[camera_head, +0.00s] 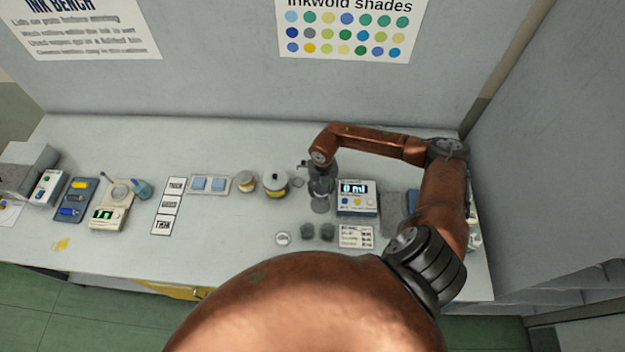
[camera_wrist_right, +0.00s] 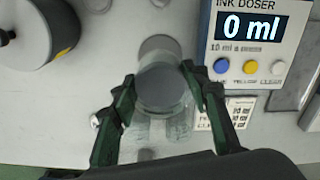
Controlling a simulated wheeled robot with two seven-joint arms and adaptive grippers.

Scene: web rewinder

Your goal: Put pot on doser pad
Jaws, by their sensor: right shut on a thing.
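My right gripper (camera_wrist_right: 163,92) is shut on a small grey, see-through pot (camera_wrist_right: 161,92), with one finger on each side of it. The pot is held close to the round grey doser pad (camera_wrist_right: 158,46), overlapping its near edge in the wrist view; I cannot tell the height between them. In the head view the right gripper (camera_head: 320,188) hangs just left of the ink doser (camera_head: 357,198), above the pad (camera_head: 319,206). The doser, also in the wrist view (camera_wrist_right: 256,40), reads 0 ml. My left gripper is not in view.
Two grey pots (camera_head: 307,231) (camera_head: 327,232) stand in front of the pad, beside a white lid-like disc (camera_head: 283,239) and a printed card (camera_head: 356,237). A dark-banded can (camera_head: 275,184) stands to the left. The bench's front left is mostly clear.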

